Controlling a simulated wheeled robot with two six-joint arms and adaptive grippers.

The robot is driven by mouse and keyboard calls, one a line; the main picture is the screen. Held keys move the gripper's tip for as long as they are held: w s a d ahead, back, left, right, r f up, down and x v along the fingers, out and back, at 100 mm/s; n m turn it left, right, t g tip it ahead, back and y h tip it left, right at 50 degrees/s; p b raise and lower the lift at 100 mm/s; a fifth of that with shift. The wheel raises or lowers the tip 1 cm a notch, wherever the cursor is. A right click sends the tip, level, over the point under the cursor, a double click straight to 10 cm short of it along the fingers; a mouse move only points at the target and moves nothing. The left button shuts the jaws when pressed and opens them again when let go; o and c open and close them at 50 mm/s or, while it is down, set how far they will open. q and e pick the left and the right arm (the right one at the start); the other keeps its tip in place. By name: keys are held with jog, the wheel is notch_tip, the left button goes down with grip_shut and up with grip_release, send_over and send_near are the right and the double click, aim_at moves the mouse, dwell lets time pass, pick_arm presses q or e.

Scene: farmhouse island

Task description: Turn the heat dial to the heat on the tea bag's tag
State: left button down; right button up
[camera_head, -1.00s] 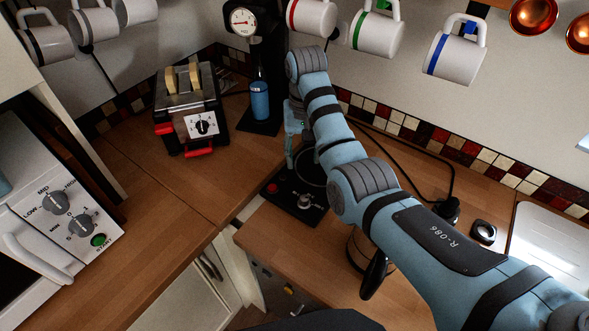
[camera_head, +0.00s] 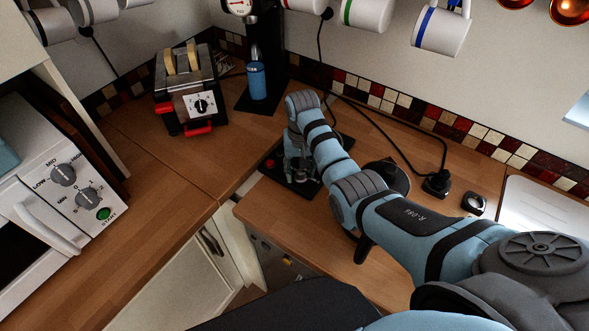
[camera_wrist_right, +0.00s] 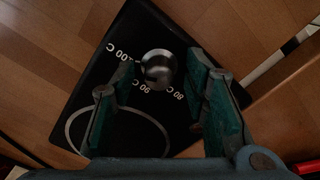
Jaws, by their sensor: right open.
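The heat dial (camera_wrist_right: 158,68), a round shiny metal knob, is on a black base plate (camera_wrist_right: 130,45) in the right wrist view. White marks "80 C", "90 C" and "100 C" are printed around it. My right gripper (camera_wrist_right: 162,82) is open, with its green-padded fingers on either side of the knob; I cannot tell whether they touch it. In the head view my right gripper (camera_head: 300,160) is low over the base and hides the dial. I cannot make out the dial's setting. No tea bag or tag can be made out. My left gripper is not in view.
A toaster (camera_head: 190,95) and a coffee machine (camera_head: 263,60) stand behind on the counter. A microwave (camera_head: 60,190) is at the left. Mugs (camera_head: 440,32) hang above. A dark round vessel (camera_head: 388,176) is partly hidden by my right arm. The left counter is clear.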

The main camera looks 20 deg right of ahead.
jog(key=shift+s, duration=0.2)
jog(key=shift+w, duration=0.2)
jog(key=c, duration=0.4)
jog(key=shift+w+f, duration=0.1)
grip_shut()
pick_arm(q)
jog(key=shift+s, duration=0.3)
